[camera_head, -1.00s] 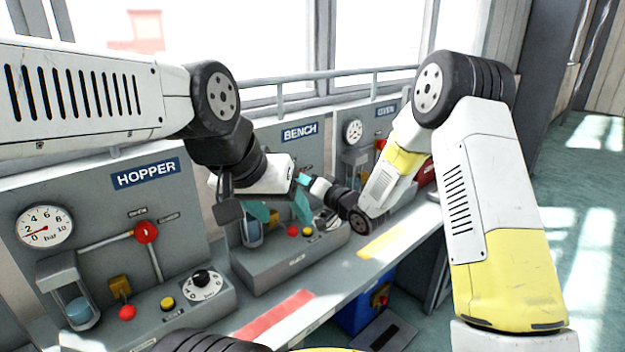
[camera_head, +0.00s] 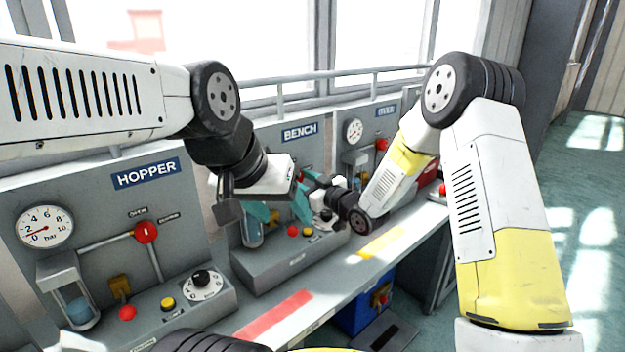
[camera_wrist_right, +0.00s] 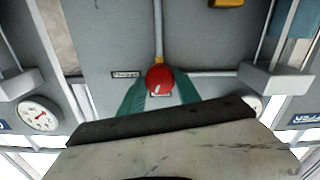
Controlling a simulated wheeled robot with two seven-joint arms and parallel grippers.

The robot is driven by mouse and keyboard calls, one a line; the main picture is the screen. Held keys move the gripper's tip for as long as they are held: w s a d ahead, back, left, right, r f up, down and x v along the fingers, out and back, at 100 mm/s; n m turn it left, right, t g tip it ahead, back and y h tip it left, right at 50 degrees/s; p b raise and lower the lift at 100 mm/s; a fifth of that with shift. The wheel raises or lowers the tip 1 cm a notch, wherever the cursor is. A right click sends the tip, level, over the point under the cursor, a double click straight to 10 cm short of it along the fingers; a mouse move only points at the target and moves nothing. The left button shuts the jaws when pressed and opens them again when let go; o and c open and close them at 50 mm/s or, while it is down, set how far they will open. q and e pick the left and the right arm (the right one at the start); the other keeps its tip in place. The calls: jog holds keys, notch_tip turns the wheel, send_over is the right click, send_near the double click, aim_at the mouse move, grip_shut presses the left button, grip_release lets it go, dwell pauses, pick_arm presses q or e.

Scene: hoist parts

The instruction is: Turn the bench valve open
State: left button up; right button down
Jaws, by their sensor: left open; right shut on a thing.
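The bench panel carries a BENCH sign (camera_head: 300,132) in the head view. In the right wrist view, the bench valve's round red knob (camera_wrist_right: 160,77) sits between the teal fingers of my right gripper (camera_wrist_right: 160,92), which is shut on it. In the head view my right wrist (camera_head: 352,212) reaches the bench panel from the right; its fingers and the valve are mostly hidden behind my left gripper. My left gripper (camera_head: 279,213) is open and empty in front of the bench panel, its teal fingers spread and pointing down.
The hopper panel at left has a gauge (camera_head: 44,227), a red valve (camera_head: 146,232) and a black dial (camera_head: 201,278). A rail (camera_head: 300,82) runs behind. A blue box (camera_head: 362,308) stands under the ledge.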

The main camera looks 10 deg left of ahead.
jog(key=shift+f+n, duration=0.1)
jog(key=shift+n, duration=2)
jog(key=c, duration=0.9)
grip_release()
jog(key=shift+o, duration=0.2)
jog(key=shift+d, duration=0.1)
jog(key=v, duration=0.7)
jog(key=shift+s+d, duration=0.25)
jog(key=shift+s, duration=0.05)
